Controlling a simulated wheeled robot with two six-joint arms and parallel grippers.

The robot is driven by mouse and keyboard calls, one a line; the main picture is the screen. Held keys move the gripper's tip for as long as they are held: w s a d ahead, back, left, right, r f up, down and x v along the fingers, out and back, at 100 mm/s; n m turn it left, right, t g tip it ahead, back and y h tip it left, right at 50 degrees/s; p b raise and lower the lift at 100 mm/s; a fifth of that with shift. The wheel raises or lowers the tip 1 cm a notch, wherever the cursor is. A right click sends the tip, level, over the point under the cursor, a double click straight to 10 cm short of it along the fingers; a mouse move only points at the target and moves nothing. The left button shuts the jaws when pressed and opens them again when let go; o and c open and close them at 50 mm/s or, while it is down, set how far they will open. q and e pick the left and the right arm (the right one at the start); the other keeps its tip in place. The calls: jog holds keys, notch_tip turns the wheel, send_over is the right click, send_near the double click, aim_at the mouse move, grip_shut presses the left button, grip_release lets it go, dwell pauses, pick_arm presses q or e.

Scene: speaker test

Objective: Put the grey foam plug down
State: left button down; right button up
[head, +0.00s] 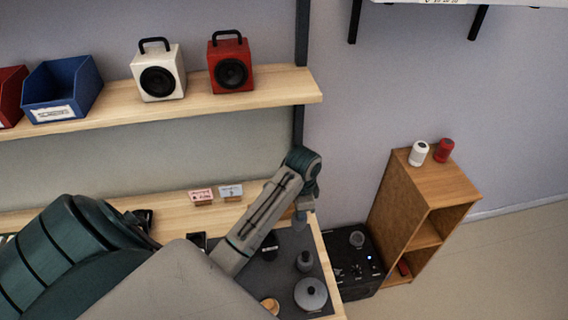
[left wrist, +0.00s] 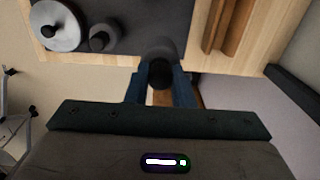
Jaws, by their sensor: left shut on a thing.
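My left gripper (left wrist: 160,92) is shut on the grey foam plug (left wrist: 160,50), a grey cylinder with a dark round end between the two blue fingers. In the head view the left gripper (head: 300,218) is at the right end of the bench, by the dark mat (head: 285,268). The plug is hard to make out there. In the left wrist view the plug overlaps the mat's edge; whether it touches is not clear. My right gripper is not in view.
On the mat stand a round grey disc with a dark knob (head: 310,294), a smaller grey piece (head: 304,262) and a black piece (head: 269,250). A black box (head: 352,262) and a wooden cabinet (head: 425,205) stand right of the bench. A shelf (head: 290,88) carries two speakers.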

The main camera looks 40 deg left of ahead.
aim_at(299, 225)
pick_arm(q)
jog(key=f, duration=0.2)
jog(key=f+p, duration=0.1)
jog(key=f, duration=0.1)
jog(key=shift+w+a+f, duration=0.1)
jog(key=shift+w+f, duration=0.1)
jog(key=shift+f, duration=0.35)
notch_tip(299, 225, down, 4)
jog(key=shift+s+r+p, duration=0.1)
jog(key=shift+p, duration=0.75)
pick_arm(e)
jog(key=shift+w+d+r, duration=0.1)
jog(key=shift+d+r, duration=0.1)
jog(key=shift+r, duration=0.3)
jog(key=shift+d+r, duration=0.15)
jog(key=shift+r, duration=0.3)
pick_arm(q)
jog(key=c, duration=1.3)
grip_release()
jog(key=shift+o, duration=0.2)
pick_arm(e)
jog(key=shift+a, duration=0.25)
